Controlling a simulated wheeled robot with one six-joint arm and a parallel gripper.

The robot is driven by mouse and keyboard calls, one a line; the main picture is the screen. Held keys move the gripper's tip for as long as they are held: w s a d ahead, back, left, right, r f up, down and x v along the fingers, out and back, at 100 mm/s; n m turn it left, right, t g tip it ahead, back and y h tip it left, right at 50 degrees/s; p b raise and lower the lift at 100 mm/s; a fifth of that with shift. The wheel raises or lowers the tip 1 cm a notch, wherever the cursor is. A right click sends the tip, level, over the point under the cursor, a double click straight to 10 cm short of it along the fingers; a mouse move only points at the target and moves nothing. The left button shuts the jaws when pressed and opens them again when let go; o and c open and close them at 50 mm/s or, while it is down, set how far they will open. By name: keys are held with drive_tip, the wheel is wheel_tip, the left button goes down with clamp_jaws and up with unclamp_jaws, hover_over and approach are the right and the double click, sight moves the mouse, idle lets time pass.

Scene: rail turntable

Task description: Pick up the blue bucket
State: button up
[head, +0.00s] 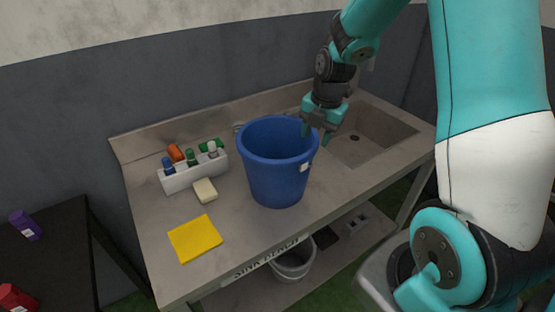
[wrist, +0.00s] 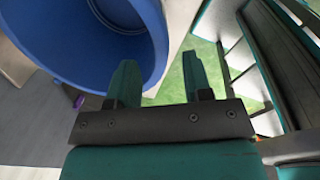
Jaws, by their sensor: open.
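The blue bucket (head: 278,172) stands upright on the sink bench, with a small white tag near its right rim. My gripper (head: 318,132) points down at the bucket's right rim in the head view. In the wrist view the bucket (wrist: 110,60) fills the upper left, and my gripper (wrist: 160,85) shows two teal fingers apart. The left finger overlaps the bucket's rim and the right finger is outside it. I cannot tell whether either finger touches the bucket. The bucket's bottom inside is hidden in the head view.
A white caddy (head: 195,172) with several bottles, a cream sponge (head: 205,190) and a yellow cloth (head: 195,238) lie left of the bucket. A sink basin (head: 372,135) is to the right. A grey bucket (head: 293,262) stands on the lower shelf. A dark table (head: 60,245) is at far left.

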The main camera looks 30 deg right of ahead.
sight(313, 148)
drive_tip(key=shift+w+a+f+p, duration=0.15)
drive_tip(key=shift+f+p, duration=0.35)
drive_tip(key=shift+f, duration=0.75)
drive_tip(key=shift+w+d+f+p, duration=0.15)
drive_tip(key=shift+f+p, duration=0.3)
drive_tip(key=shift+f, duration=0.85)
drive_tip(key=shift+w+a+f+p, duration=0.15)
drive_tip(key=shift+f+p, duration=0.35)
drive_tip(key=shift+f, duration=0.75)
drive_tip(key=shift+c, duration=0.4)
clamp_jaws()
drive_tip(key=shift+w, duration=0.1)
